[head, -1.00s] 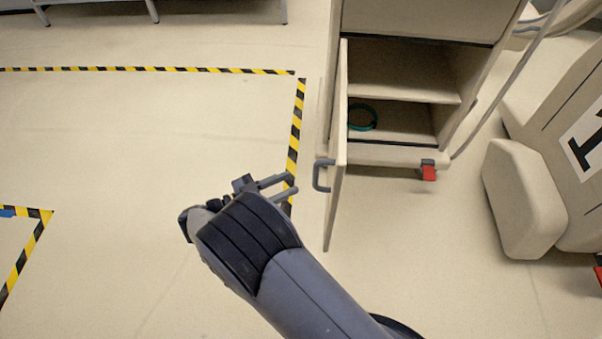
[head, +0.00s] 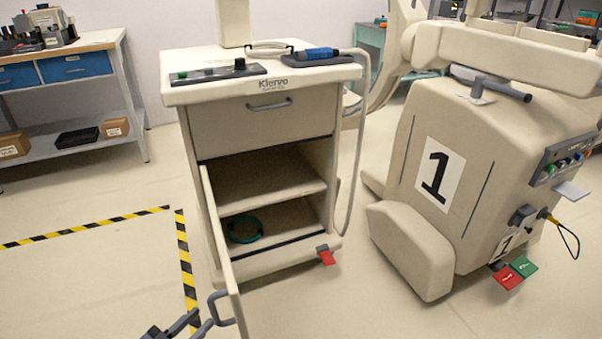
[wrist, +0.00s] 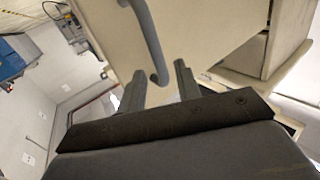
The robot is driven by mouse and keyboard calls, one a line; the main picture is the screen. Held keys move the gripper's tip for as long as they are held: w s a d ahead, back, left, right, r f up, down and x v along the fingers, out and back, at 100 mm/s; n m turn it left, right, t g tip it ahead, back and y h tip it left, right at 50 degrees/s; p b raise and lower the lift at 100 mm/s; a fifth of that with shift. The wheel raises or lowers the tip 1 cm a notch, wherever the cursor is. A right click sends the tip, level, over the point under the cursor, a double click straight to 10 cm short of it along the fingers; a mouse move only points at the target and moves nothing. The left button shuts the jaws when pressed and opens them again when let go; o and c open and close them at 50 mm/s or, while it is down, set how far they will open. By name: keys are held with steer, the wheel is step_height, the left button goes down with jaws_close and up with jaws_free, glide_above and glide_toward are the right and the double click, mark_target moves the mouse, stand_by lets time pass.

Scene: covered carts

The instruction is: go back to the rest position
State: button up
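My gripper (head: 180,326) shows at the bottom edge of the head view, beside the grey handle of the open cart door. In the wrist view its two fingers (wrist: 160,88) stand apart with nothing between them. The door handle (wrist: 150,40) is just beyond the fingers there, and I cannot tell whether they touch it. The cart door (head: 222,250) stands swung open toward me. The cart (head: 262,130) has an open lower compartment with a teal ring-shaped item (head: 245,230) on its bottom.
A large beige machine marked 1 (head: 440,175) stands to the right of the cart. A workbench (head: 80,90) is at the back left. Striped tape (head: 186,260) marks the floor; the floor at left is clear.

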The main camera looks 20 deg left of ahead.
mark_target(211, 310)
steer(key=x, duration=0.5)
steer(key=shift+b, duration=0.35)
steer(key=shift+w+d, duration=0.15)
steer(key=shift+d, duration=0.1)
